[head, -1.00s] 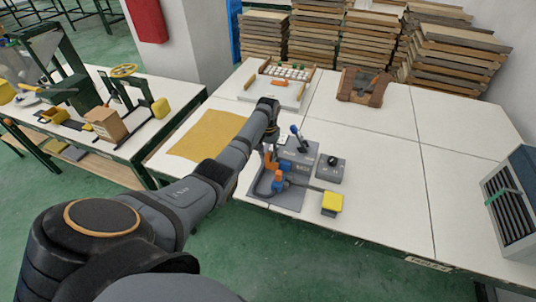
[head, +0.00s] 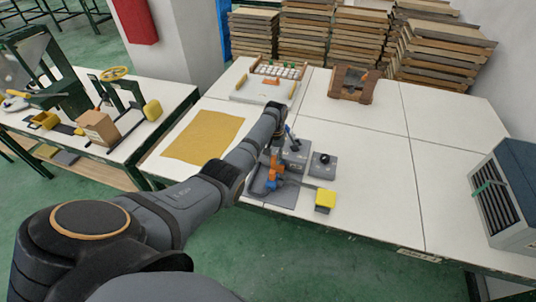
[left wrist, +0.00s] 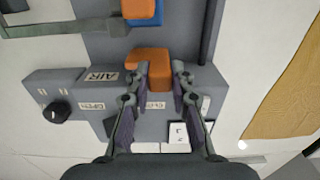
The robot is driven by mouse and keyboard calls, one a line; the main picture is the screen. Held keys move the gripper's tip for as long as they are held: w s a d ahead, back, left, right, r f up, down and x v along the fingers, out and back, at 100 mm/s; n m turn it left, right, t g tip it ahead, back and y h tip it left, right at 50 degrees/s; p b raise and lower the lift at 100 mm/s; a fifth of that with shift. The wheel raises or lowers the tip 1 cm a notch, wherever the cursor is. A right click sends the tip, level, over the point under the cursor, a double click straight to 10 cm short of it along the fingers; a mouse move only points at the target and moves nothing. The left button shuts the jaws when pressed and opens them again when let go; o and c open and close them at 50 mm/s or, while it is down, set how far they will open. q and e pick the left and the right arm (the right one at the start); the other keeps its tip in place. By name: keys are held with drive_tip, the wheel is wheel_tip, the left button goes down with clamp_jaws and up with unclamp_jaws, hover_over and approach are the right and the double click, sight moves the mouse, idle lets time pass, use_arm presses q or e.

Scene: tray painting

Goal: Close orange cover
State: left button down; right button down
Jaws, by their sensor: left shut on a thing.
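The orange cover (left wrist: 149,63) is between the two fingertips of my left gripper (left wrist: 160,72) in the left wrist view. The fingers are shut on it, above the grey control box (left wrist: 68,92) with AIR, OPEN and CLOSE labels. In the head view, my left gripper (head: 276,148) hangs over the grey fixture, and the orange cover (head: 274,165) shows just below it. An orange and blue part (left wrist: 143,12) lies beyond the cover in the wrist view. My right gripper is out of view.
A grey box with a black knob (head: 322,165) and a yellow block (head: 325,200) stand right of the fixture. A yellow cloth (head: 203,137) lies to the left. A tray of white pieces (head: 265,85) and a brown wooden holder (head: 352,84) stand behind.

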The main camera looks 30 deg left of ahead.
use_arm(q)
drive_tip(key=shift+d, duration=0.15)
drive_tip(key=c, duration=1.2)
unclamp_jaws()
drive_tip(key=shift+w+d, duration=0.1)
drive_tip(key=shift+d, duration=0.05)
drive_tip(key=shift+o, duration=0.2)
drive_tip(key=shift+r, duration=0.4)
wheel_tip(320, 180, up, 11)
